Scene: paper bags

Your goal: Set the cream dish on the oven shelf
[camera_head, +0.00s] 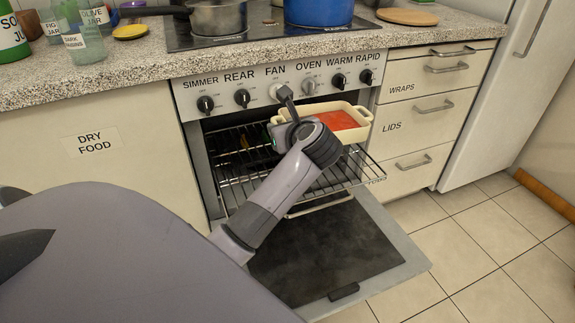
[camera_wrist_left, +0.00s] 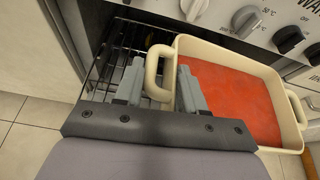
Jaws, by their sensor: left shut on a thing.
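The cream dish (camera_head: 365,116) is a rectangular baking dish with red contents and loop handles. It is at the oven opening, above or on the right part of the pulled-out wire oven shelf (camera_head: 348,172); I cannot tell whether it touches the shelf. My left gripper (camera_head: 288,108) is at the dish's left end. In the left wrist view, the gripper (camera_wrist_left: 160,88) has its fingers on either side of the near handle of the dish (camera_wrist_left: 216,42), shut on it. The wire shelf (camera_wrist_left: 108,60) also shows left of the dish there. My right gripper is not in view.
The oven door (camera_head: 330,255) hangs open below the shelf. The control panel with knobs (camera_head: 242,97) is just above the dish. The counter (camera_head: 120,75) above holds jars, a pot (camera_head: 218,17) and a blue pot (camera_head: 318,10). Drawers (camera_head: 425,112) stand right; floor there is clear.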

